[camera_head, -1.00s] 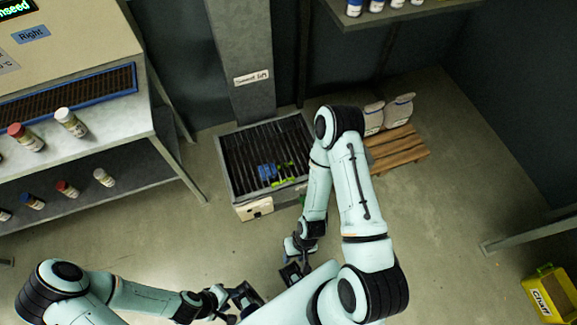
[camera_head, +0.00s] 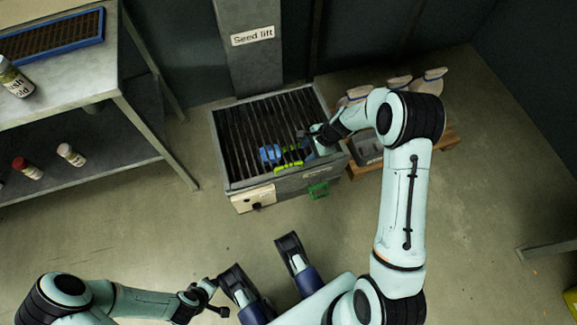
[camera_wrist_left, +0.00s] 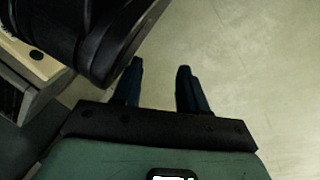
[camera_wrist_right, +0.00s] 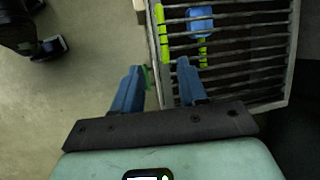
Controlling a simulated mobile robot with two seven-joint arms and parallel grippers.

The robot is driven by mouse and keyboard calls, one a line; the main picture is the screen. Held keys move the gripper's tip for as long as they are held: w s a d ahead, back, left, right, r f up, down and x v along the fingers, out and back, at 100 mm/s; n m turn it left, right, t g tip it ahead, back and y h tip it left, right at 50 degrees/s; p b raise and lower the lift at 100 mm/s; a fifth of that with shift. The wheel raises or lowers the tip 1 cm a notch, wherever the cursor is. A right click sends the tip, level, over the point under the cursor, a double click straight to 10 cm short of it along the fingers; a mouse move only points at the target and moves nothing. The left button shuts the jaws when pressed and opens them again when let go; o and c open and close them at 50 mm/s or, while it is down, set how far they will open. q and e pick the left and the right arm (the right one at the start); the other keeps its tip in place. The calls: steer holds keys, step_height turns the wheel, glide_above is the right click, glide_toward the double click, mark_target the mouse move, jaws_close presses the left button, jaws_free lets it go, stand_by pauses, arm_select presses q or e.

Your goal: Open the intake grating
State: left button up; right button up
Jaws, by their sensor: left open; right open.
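The intake grating (camera_head: 245,130) is a set of dark parallel bars in a grey box at the foot of the seed lift. It lies flat over the box. A blue piece (camera_head: 270,153) and yellow-green pieces (camera_head: 288,167) sit on it near the front; both show in the right wrist view, the blue piece (camera_wrist_right: 200,22) beyond my fingers. My right gripper (camera_wrist_right: 159,68) is open and empty, with its tips over the grating's edge near a yellow-green piece. Contact cannot be told. My left gripper (camera_wrist_left: 160,67) is open and empty above bare floor, away from the grating.
The seed lift column (camera_head: 250,60) rises behind the box. A green part (camera_head: 318,190) is on the box's front. A pallet (camera_head: 442,137) with sacks stands to the right. A metal table (camera_head: 75,90) with jars is at left.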

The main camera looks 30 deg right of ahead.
steer(key=b, duration=0.4)
glide_toward(289, 165)
steer(key=x, duration=0.6)
steer(key=shift+f, duration=0.3)
arm_select(q)
steer(key=s+a+f+g, duration=0.1)
steer(key=s+f+g, duration=0.2)
steer(key=s+f, duration=0.2)
steer(key=shift+s+f+n, duration=0.2)
steer(key=shift+s+n, duration=0.1)
steer(key=shift+s, duration=1.45)
arm_select(e)
steer(key=shift+w+a+f, duration=0.25)
steer(key=shift+f, duration=0.35)
steer(key=shift+c, duration=0.2)
jaws_close()
